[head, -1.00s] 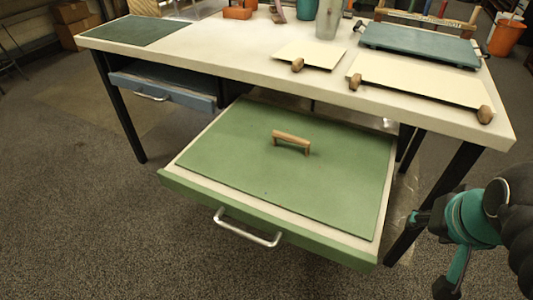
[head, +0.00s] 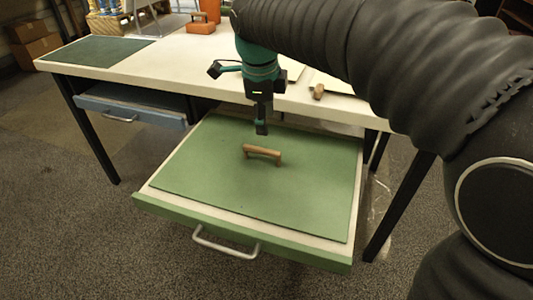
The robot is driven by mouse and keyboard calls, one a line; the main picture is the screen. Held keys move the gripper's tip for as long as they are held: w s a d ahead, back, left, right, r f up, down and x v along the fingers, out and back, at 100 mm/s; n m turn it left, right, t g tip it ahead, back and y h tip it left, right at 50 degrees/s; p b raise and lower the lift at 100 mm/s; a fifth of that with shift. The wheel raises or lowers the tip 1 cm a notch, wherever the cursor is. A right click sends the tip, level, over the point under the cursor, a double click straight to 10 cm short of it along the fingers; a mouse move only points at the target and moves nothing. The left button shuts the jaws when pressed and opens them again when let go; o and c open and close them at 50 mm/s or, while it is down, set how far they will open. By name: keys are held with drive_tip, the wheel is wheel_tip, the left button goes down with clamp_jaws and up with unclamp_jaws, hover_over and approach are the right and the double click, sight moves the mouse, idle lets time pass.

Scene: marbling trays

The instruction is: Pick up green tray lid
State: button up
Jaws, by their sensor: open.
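The green tray lid (head: 215,185) lies flat in the pulled-out green-fronted drawer (head: 300,251). Its wooden bridge handle (head: 262,151) stands up near the middle of the lid. My gripper (head: 240,98) is open and empty. In the picture it shows just above the handle, with one finger pointing left and the other down towards the handle. It appears apart from the handle; the exact height between them is hard to tell. My arm hides the right part of the table.
The white table (head: 180,60) stands behind the drawer, with a dark green mat (head: 95,52) at its left end. A blue drawer (head: 130,107) is slightly open at left. A cream board's wooden knob (head: 318,91) and an orange box (head: 200,24) are on the table.

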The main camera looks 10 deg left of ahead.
sight(264, 149)
drive_tip(key=shift+m, duration=0.7)
drive_tip(key=f, duration=0.3)
drive_tip(key=w+a+f, duration=0.1)
drive_tip(key=f, duration=0.1)
drive_tip(key=w+a+f, duration=0.1)
drive_tip(key=f, duration=0.2)
drive_tip(key=shift+a+f, duration=0.15)
drive_tip(key=shift+f, duration=0.2)
drive_tip(key=shift+w+d+x, duration=0.1)
drive_tip(key=shift+d+x, duration=0.1)
drive_tip(key=shift+x, duration=0.65)
drive_tip(key=shift+w+d+x, duration=0.1)
drive_tip(key=shift+d+x, duration=0.05)
drive_tip(key=shift+x, duration=0.75)
drive_tip(key=shift+w+d+x, duration=0.1)
drive_tip(key=shift+d+x, duration=0.1)
drive_tip(key=shift+x, duration=0.65)
drive_tip(key=shift+r, duration=0.1)
clamp_jaws()
